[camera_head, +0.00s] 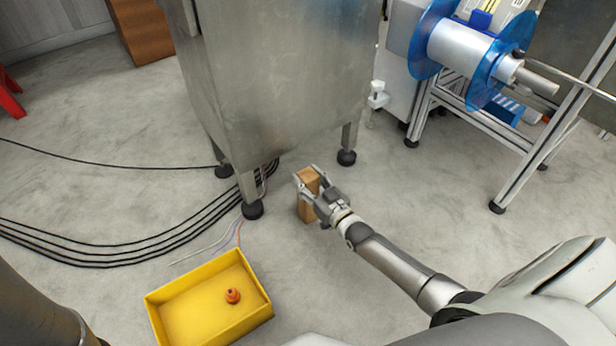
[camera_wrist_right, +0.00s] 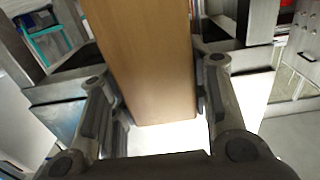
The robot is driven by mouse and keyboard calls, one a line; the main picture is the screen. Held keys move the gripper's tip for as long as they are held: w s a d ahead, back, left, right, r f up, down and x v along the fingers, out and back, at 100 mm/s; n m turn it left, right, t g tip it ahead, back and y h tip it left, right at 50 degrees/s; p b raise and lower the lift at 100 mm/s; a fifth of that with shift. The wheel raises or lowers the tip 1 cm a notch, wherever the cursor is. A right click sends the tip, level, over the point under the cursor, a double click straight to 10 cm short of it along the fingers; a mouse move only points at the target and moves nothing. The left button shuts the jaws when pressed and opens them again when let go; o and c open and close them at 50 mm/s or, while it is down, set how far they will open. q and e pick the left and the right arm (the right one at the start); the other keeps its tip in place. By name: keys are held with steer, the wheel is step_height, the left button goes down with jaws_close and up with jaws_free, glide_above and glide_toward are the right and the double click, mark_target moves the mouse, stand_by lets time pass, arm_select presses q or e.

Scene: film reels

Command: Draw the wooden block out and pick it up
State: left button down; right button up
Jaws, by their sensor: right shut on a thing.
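The wooden block (camera_head: 307,208) is light brown and stands upright, or nearly so, in front of the metal cabinet in the head view. My right gripper (camera_head: 311,182) is shut on its upper part, with a finger on each side. In the right wrist view the block (camera_wrist_right: 148,60) fills the space between the two fingers of my right gripper (camera_wrist_right: 158,110). I cannot tell whether the block's lower end touches the floor. My left gripper is not in view.
The metal cabinet (camera_head: 285,80) stands on black feet just behind the block. A yellow tray (camera_head: 165,302) holding a small orange object (camera_head: 233,296) is at the front left. Black cables (camera_head: 110,250) cross the left floor. A frame with a blue reel (camera_head: 428,40) stands right.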

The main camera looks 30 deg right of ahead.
steer(key=shift+s, duration=0.1)
steer(key=o, duration=1.3)
steer(key=s, duration=0.4)
steer(key=s+d, duration=0.1)
steer(key=s, duration=0.6)
steer(key=shift+s+d, duration=0.25)
steer(key=shift+s, duration=0.15)
